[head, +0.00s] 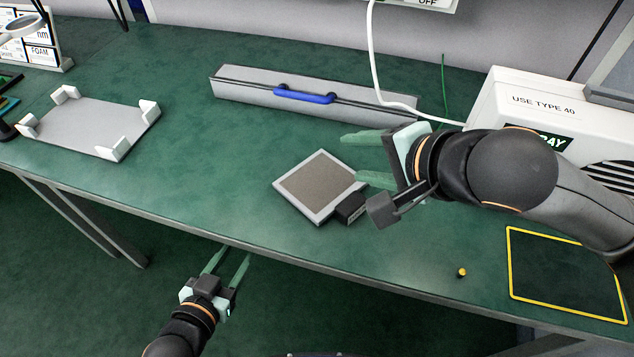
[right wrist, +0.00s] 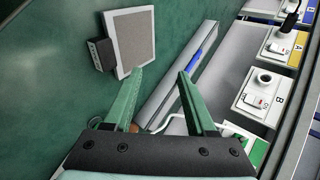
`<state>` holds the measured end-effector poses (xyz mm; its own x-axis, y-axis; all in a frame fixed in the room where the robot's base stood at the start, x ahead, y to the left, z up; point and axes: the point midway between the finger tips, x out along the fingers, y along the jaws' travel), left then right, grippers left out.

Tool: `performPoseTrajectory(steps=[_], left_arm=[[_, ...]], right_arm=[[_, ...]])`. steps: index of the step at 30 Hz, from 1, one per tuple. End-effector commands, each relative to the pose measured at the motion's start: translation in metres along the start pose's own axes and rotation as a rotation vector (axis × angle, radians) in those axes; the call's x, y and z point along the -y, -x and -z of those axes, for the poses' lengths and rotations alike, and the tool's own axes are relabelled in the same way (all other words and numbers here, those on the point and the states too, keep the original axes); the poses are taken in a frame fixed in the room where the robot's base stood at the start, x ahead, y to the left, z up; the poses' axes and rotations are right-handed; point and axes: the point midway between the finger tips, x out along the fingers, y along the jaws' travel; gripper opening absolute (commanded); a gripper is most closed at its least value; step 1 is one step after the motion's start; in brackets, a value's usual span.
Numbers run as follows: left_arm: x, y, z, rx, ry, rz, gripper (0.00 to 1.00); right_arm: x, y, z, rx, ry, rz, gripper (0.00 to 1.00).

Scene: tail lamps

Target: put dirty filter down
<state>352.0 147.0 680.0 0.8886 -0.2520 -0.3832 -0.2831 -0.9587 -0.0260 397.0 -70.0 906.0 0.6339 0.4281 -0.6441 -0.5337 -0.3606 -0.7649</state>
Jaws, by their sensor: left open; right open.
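The dirty filter (head: 318,186), a square with a light grey frame and a brown-grey face, lies flat on the green bench. A black block (head: 351,208) sits at its lower right edge. The filter (right wrist: 133,40) also shows at the top of the right wrist view, with the black block (right wrist: 101,54) on its left side. My right gripper (head: 362,158) is open and empty, just right of the filter and apart from it. It also shows in the right wrist view (right wrist: 160,80). My left gripper (head: 231,259) is open and empty, in front of the bench's front edge.
A long grey box with a blue handle (head: 304,95) lies behind the filter. A grey tray with white corner posts (head: 95,125) stands at left. A white machine (head: 530,95) and a yellow-outlined dark mat (head: 565,272) are at right. A small yellow-topped knob (head: 461,272) is near the front edge.

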Motion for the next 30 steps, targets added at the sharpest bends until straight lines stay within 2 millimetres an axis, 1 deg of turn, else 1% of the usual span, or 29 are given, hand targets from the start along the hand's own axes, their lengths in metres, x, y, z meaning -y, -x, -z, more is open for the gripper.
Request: performPoseTrajectory(steps=[2,6,7,9,14,18,19,20,21,24,30], left_arm=[[0.000,0.002,0.004,0.000,0.000,0.000,0.50],[0.001,0.008,0.020,0.000,0.000,0.000,0.50],[0.000,0.002,0.004,0.002,0.000,0.000,0.50],[0.000,-0.005,-0.013,0.001,0.000,0.000,0.50],[-0.001,-0.016,-0.038,0.000,0.000,0.000,0.50],[-0.002,-0.025,-0.059,0.000,0.000,0.000,0.50],[-0.002,-0.023,-0.056,-0.001,0.000,0.000,0.50],[-0.001,-0.017,-0.041,-0.002,0.000,0.000,0.50],[-0.001,-0.015,-0.036,-0.001,0.000,0.000,0.50],[-0.001,-0.014,-0.033,0.000,0.000,0.000,0.50],[-0.001,-0.014,-0.034,0.000,0.000,0.000,0.50]], right_arm=[[0.005,0.005,0.000,0.000,0.001,0.001,0.56],[0.022,0.029,0.000,0.000,0.002,0.003,0.56],[0.016,0.022,0.001,-0.003,0.000,0.007,0.56],[0.017,0.020,0.003,-0.006,-0.004,0.009,0.56],[0.023,0.029,0.003,-0.005,-0.007,0.010,0.56],[0.025,0.040,0.000,-0.002,0.003,0.008,0.56],[0.030,0.046,-0.001,0.000,0.004,0.007,0.56],[0.041,0.058,0.000,-0.002,0.002,0.004,0.56],[0.044,0.063,0.000,-0.001,0.001,0.002,0.56],[0.047,0.069,0.000,-0.001,0.001,0.000,0.56],[0.046,0.069,0.000,0.000,0.000,-0.001,0.56]])
